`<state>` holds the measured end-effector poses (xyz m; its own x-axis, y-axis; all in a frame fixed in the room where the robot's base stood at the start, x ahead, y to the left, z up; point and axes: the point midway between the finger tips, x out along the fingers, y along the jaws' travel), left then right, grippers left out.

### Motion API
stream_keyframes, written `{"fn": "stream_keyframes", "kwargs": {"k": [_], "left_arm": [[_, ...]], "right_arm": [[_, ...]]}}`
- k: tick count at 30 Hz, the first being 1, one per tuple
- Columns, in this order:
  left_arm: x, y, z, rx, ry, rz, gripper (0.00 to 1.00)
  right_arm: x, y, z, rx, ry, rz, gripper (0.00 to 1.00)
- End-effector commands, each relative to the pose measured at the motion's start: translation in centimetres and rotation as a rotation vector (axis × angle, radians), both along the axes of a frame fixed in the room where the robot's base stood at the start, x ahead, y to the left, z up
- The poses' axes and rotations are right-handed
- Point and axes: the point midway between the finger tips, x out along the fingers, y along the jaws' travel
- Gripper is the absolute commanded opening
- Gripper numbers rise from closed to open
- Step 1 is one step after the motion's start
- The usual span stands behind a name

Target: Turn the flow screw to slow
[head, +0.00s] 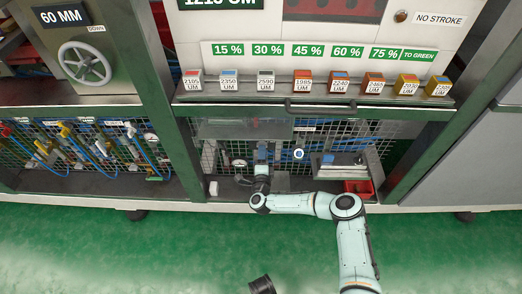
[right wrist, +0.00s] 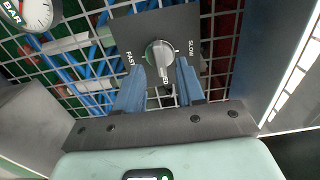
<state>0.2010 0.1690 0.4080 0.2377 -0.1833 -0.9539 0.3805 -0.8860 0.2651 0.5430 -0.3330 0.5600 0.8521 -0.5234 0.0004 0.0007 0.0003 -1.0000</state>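The flow screw (right wrist: 160,56) is a grey knob with a green ring on a dark plate in the right wrist view. The plate reads FAST on its left and SLOW on its right, with a third label below partly hidden. The knob's grip bar points roughly down, slightly right. My right gripper (right wrist: 160,68) has its two blue fingers apart, one on each side of the knob; whether they touch it I cannot tell. In the head view the right gripper (head: 262,152) reaches into the mesh-backed bay, where it hides the screw.
A steel shelf (head: 225,108) with several coloured blocks runs above the bay. A red bin (head: 358,187) stands right in the bay. The green floor in front is mostly clear.

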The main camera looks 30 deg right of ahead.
Motion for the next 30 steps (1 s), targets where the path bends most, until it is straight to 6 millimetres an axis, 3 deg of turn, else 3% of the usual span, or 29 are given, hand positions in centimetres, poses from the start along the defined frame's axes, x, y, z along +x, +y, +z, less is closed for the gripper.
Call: {"fn": "stream_keyframes", "kwargs": {"k": [6,17,18,21,30], "left_arm": [[1.0,0.7,-1.2,0.016,-0.024,0.014,0.43],[1.2,0.9,-1.3,0.021,-0.028,0.017,0.43],[1.2,0.9,-1.3,0.021,-0.028,0.017,0.43],[1.2,0.9,-1.3,0.021,-0.028,0.017,0.43],[1.2,0.9,-1.2,0.02,-0.03,0.016,0.43]], "right_arm": [[2.4,-1.4,-0.1,-0.001,0.001,0.0,0.38],[2.9,-1.8,0.1,-0.001,0.001,0.001,0.38],[2.9,-1.7,0.1,-0.001,0.001,0.001,0.35],[2.9,-1.7,0.1,-0.001,0.001,0.001,0.03],[2.9,-1.7,0.1,-0.009,0.006,0.001,0.0]]}}
